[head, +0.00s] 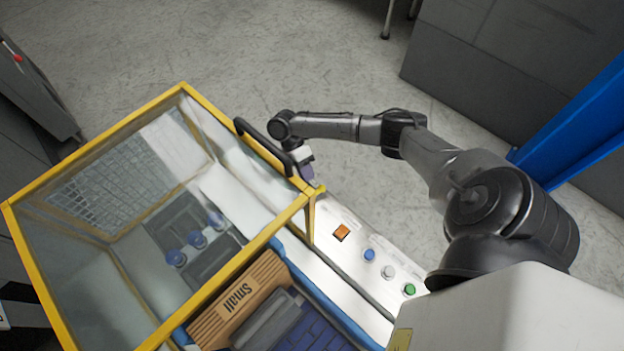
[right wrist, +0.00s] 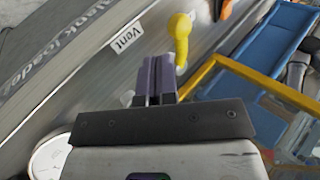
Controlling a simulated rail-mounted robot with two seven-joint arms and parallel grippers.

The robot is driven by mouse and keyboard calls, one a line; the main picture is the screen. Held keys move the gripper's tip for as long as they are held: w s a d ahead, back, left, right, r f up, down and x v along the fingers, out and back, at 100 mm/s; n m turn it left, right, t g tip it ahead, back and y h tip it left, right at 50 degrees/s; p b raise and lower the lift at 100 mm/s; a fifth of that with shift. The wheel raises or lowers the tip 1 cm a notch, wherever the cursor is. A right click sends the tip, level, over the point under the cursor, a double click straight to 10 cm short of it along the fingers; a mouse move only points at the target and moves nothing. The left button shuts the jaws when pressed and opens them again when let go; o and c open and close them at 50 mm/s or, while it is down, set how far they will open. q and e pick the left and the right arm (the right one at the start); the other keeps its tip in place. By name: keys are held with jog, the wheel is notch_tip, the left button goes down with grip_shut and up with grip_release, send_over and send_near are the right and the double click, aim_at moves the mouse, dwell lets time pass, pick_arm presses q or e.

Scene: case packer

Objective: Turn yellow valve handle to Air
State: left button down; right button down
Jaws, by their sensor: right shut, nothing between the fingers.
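The yellow valve handle (right wrist: 181,37) shows near the top middle of the right wrist view, its round end up, beside a grey metal panel. A white "Vent" label (right wrist: 126,39) is on the panel to its left. No "Air" label can be read. My right gripper (right wrist: 156,62) is shut and empty, its dark purple fingertips just left of the handle's lower part. Whether they touch it I cannot tell. In the head view my right gripper (head: 307,174) is by the case's yellow corner, and the valve handle is not visible there. My left gripper is not in view.
A yellow-framed clear guard (head: 250,247) with a black grab handle (head: 262,146) stands close to my right gripper. A panel with an orange switch (head: 341,233) and coloured buttons lies nearby. A round white gauge (right wrist: 47,158) shows lower left in the wrist view. Floor beyond is open.

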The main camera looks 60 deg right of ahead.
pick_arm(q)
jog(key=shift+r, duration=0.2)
pick_arm(e)
jog(key=shift+s+a+f, duration=0.15)
jog(key=shift+s+a, duration=0.15)
jog(key=shift+s, duration=0.35)
jog(key=shift+s+a+f, duration=0.1)
jog(key=shift+s+a, duration=0.2)
jog(key=shift+s, duration=0.3)
